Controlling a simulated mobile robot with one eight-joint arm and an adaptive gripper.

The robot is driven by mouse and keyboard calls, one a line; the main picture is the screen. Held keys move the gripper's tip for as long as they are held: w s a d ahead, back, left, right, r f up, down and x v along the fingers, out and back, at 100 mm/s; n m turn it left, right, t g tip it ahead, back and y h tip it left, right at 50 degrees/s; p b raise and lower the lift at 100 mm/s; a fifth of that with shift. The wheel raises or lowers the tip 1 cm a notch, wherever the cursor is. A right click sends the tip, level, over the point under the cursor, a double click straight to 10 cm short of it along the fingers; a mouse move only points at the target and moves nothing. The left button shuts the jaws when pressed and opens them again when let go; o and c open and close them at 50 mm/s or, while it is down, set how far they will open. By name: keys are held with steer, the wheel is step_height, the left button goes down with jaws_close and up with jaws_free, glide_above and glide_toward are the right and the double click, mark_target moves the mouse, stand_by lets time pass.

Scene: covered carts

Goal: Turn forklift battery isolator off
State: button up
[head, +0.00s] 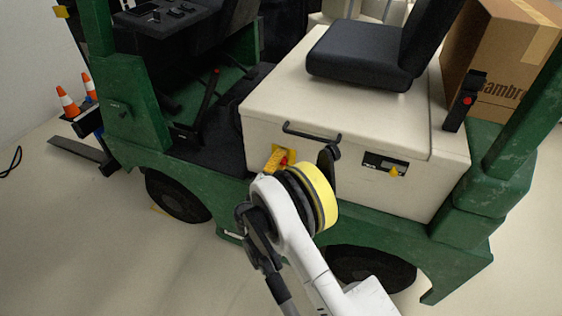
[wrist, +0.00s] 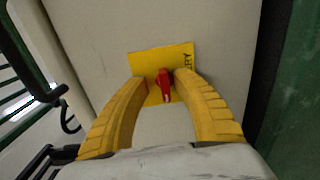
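The battery isolator's red handle (wrist: 165,84) sits on a yellow plate (wrist: 178,55) on the pale side wall of the forklift's battery cover. The handle points roughly up and down in the wrist view. My gripper (wrist: 161,79) is open, with one yellow finger on each side of the handle. The right fingertip looks nearer to the handle than the left; contact cannot be told. In the head view the gripper (head: 276,159) is at the plate (head: 292,155), and a bit of red shows beside it. My wrist hides part of the area.
The green forklift (head: 130,140) fills the view. Cones (head: 67,101) stand far left; a cardboard box (head: 500,50) is behind. Floor at left is mostly clear.

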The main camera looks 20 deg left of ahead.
steer(key=o, duration=1)
steer(key=r, duration=0.5)
steer(key=w+r, duration=0.1)
steer(key=r, duration=0.2)
steer(key=shift+a+r, duration=0.1)
steer(key=shift+a, duration=0.1)
steer(key=shift+a+r, duration=0.15)
steer(key=shift+r, duration=0.2)
steer(key=f, duration=0.1)
steer(key=f+g, duration=0.1)
steer(key=f+m, duration=0.1)
steer(key=shift+s+d, duration=0.3)
steer(key=shift+s, duration=0.05)
steer(key=shift+c, duration=0.2)
steer(key=shift+s+f, duration=0.1)
steer(key=shift+s, duration=0.15)
steer(key=s, duration=0.1)
steer(key=s+r, duration=0.1)
steer(key=shift+s+d+r, duration=0.15)
steer(key=shift+s+d, duration=0.05)
steer(key=shift+s, duration=0.2)
steer(key=c, duration=1)
steer(key=shift+o, duration=0.2)
glide_toward(283, 143)
steer(key=shift+s+d, duration=0.15)
steer(key=shift+s, duration=1.15)
steer(key=shift+s+d, duration=0.1)
steer(key=shift+s, duration=1.25)
